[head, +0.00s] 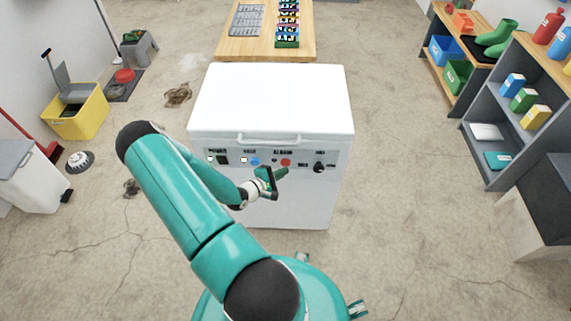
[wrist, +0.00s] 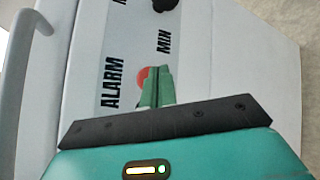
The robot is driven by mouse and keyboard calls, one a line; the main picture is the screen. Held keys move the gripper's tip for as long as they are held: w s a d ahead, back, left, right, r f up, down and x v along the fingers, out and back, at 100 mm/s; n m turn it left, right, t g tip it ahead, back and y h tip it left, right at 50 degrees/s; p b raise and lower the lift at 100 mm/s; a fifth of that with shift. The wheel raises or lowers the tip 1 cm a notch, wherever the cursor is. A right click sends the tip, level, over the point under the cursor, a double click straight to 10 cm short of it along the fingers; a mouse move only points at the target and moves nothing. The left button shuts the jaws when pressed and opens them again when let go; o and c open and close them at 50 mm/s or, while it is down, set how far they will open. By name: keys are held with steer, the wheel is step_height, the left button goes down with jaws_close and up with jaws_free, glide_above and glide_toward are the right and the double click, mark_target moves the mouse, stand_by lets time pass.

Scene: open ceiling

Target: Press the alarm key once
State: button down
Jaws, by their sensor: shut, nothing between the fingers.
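The alarm key is a round red button (head: 286,162) on the front panel of a white chest freezer (head: 270,98), under the ALARM label. In the wrist view the red key (wrist: 142,76) sits beside the printed word ALARM, partly hidden behind my fingers. My gripper (head: 283,171) has green fingers closed together, with nothing held. In the wrist view the fingertips (wrist: 155,70) overlap the key's edge on the MIN side. I cannot tell whether they touch the key or stop short of it.
The same panel carries a black power switch (head: 223,160), a blue button (head: 254,162) and a black knob (head: 319,167). A white lid handle (head: 282,139) juts out above the panel. Shelves (head: 500,110) stand on the right; the floor around the freezer is mostly clear.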

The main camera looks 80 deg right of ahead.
steer(key=a, duration=0.2)
steer(key=s+a, duration=0.1)
steer(key=a, duration=0.2)
steer(key=shift+s, duration=0.1)
stand_by(0.3)
stand_by(0.8)
steer(key=w+a+r+m+t+y, duration=0.1)
steer(key=w+a+r+m+y, duration=0.15)
steer(key=w+a+r, duration=0.8)
steer(key=w+a+r+m+t+y, duration=0.25)
steer(key=w+a+r, duration=0.4)
steer(key=r, duration=0.65)
steer(key=a+r+n+t+y, duration=0.2)
steer(key=a+r+t+y, duration=0.2)
steer(key=a+r, duration=0.7)
steer(key=a+r+n+t+y, duration=0.3)
steer(key=a+r+t, duration=0.3)
steer(key=a+r, duration=0.5)
steer(key=a+y, duration=0.1)
steer(key=a, duration=0.4)
steer(key=shift+w+a, duration=0.15)
steer(key=shift+w, duration=0.2)
